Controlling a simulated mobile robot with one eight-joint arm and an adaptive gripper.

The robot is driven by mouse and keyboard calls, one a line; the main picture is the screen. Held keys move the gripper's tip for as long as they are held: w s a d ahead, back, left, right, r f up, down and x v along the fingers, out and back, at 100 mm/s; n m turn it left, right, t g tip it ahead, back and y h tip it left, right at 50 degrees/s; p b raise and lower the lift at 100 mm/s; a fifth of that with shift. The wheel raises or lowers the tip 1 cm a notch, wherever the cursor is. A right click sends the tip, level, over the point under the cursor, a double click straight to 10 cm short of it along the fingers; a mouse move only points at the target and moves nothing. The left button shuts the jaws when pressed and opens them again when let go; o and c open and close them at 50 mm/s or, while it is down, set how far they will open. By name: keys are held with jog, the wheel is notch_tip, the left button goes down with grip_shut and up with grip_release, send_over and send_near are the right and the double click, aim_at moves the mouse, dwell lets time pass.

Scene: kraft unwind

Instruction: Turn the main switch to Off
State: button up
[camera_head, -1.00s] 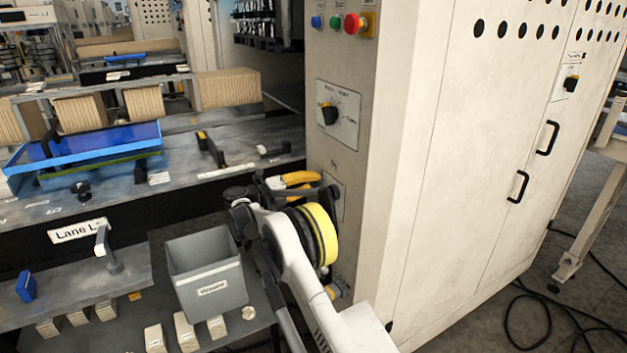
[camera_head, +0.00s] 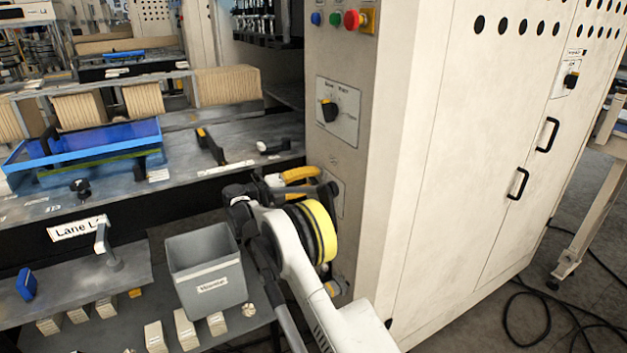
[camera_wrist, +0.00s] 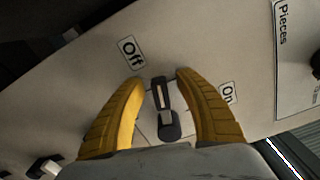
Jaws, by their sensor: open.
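The main switch (camera_wrist: 168,124) shows in the wrist view as a dark handle with a pale stripe on a light panel. An "Off" label (camera_wrist: 131,52) is at its upper left and an "On" label (camera_wrist: 228,94) at its right. The handle's striped end points up between the labels, leaning nearer to "Off". My gripper (camera_wrist: 160,77) is open, with one yellow finger on each side of the handle. Contact cannot be told. In the head view my gripper (camera_head: 304,175) is at the cabinet's lower front, and my arm hides most of the switch.
The beige cabinet (camera_head: 455,170) carries a selector knob (camera_head: 330,111) above my gripper and a red button (camera_head: 352,20) higher up. A grey bin (camera_head: 205,262) stands left of my arm. A "Pieces" plate (camera_wrist: 290,60) is at the right in the wrist view.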

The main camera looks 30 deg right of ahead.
jog(key=a, duration=1.2)
jog(key=shift+s, duration=0.2)
jog(key=shift+c, duration=0.5)
